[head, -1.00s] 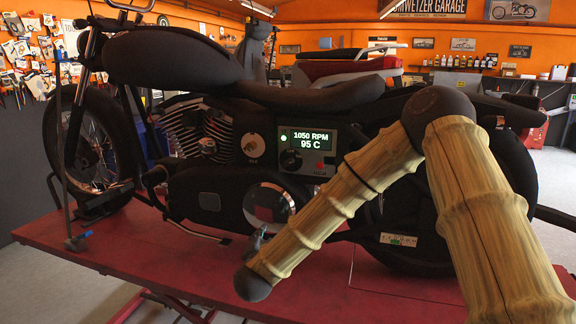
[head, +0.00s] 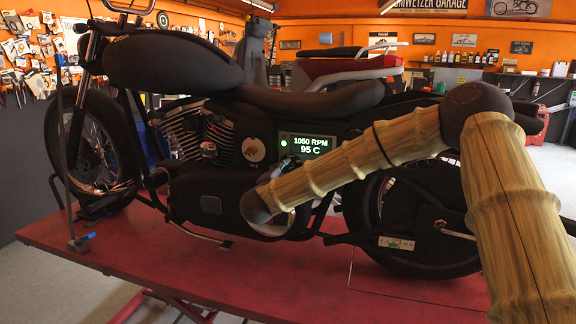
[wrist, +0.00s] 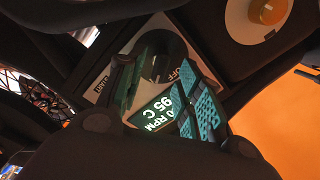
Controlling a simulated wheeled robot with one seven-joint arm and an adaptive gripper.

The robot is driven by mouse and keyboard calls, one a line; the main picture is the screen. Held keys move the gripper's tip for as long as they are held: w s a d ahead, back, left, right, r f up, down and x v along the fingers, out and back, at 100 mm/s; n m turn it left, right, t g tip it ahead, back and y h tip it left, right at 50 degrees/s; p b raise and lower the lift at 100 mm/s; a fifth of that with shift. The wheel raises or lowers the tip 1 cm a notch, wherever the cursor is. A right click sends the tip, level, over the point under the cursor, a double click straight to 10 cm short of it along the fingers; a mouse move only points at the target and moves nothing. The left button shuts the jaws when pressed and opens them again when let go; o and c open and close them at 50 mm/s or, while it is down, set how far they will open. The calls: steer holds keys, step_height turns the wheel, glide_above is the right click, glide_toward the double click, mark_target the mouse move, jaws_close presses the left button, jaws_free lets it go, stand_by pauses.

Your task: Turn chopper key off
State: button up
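The black chopper (head: 175,62) stands with its side toward me. Its control panel (head: 308,146) shows a lit display reading 1050 RPM and 95 C, with a green light beside it. My arm covers the lower part of the panel in the head view. In the wrist view, the lit display (wrist: 165,112) shows between the fingers of my gripper (wrist: 160,88). A dark rounded key knob (wrist: 157,55) with an OFF label (wrist: 187,74) lies just beyond. The teal-padded fingers are apart, on either side of the knob. I cannot tell whether they touch it.
The chopper stands on a red lift platform (head: 120,243). Another red motorcycle (head: 350,68) stands behind. The floor (head: 60,285) at front left is clear.

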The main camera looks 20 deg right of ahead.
mark_target(289, 167)
steer(key=shift+p+x, duration=0.4)
steer(key=shift+x, duration=1.05)
jaws_close()
